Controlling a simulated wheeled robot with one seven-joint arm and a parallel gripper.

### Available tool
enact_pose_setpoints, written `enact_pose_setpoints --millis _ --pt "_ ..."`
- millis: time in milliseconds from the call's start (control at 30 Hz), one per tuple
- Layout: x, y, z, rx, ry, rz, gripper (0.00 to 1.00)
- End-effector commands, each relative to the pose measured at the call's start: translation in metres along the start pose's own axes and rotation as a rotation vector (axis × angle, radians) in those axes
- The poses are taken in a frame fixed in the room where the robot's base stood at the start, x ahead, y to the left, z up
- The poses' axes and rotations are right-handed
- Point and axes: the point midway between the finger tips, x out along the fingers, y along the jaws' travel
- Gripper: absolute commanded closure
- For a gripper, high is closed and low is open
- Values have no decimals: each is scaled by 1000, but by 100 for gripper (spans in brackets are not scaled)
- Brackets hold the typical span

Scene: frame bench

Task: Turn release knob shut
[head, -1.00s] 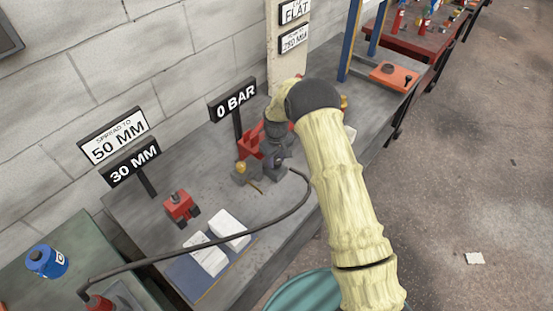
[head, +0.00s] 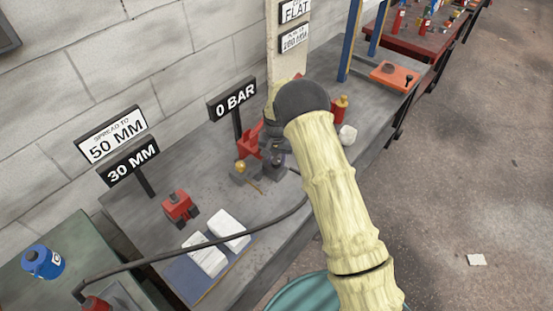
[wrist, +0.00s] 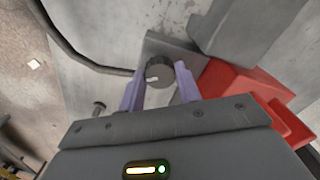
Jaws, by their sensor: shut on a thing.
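The release knob (wrist: 160,72) is a dark round knob with a pale mark on its face, seen in the wrist view. My gripper (wrist: 158,85) has its two purple fingers on either side of the knob and is shut on it. In the head view my gripper (head: 276,140) is over the grey block and red part on the bench. My arm and wrist hide the knob there. The "0 BAR" sign (head: 232,98) stands on a post behind.
A red part (wrist: 240,85) lies close to the right finger in the wrist view. A black hose (head: 230,236) crosses the bench. A red tool (head: 180,206), white blocks (head: 206,254) and a red-yellow item (head: 339,108) stand on the grey bench.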

Motion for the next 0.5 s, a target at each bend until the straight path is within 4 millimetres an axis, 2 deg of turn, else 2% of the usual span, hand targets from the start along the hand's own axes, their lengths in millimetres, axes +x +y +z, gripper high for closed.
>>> enact_pose_setpoints --millis 500 --pt "0 0 0 432 0 1 89"
